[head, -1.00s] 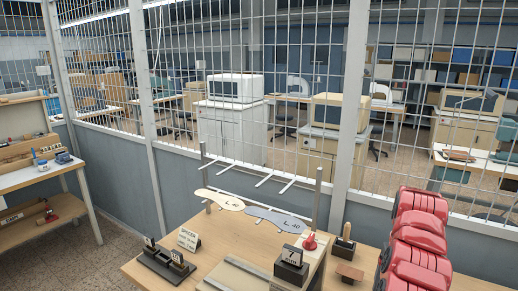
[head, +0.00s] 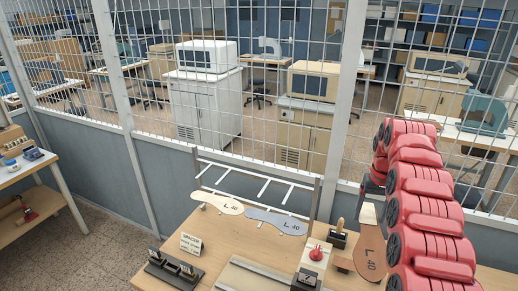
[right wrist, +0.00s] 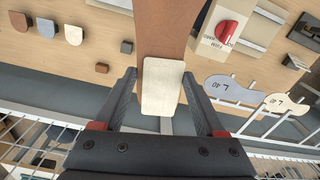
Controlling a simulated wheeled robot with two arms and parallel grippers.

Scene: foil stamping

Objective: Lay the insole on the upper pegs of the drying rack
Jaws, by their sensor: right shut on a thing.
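A brown insole (head: 369,251) marked "L 40", with a cream patch at one end, hangs upright from my right gripper (head: 371,192), right of the drying rack (head: 316,200). In the right wrist view the insole (right wrist: 160,42) lies between the two fingers of my right gripper (right wrist: 160,96), which is shut on its cream-patched end. The rack's upper pegs (head: 263,189) are white and bare. A cream insole (head: 217,202) and a grey insole (head: 275,220) lie on the lower level. My left gripper is not in view.
A spacer sign (head: 191,244) stands at the left. A wire mesh fence (head: 250,130) rises behind the table.

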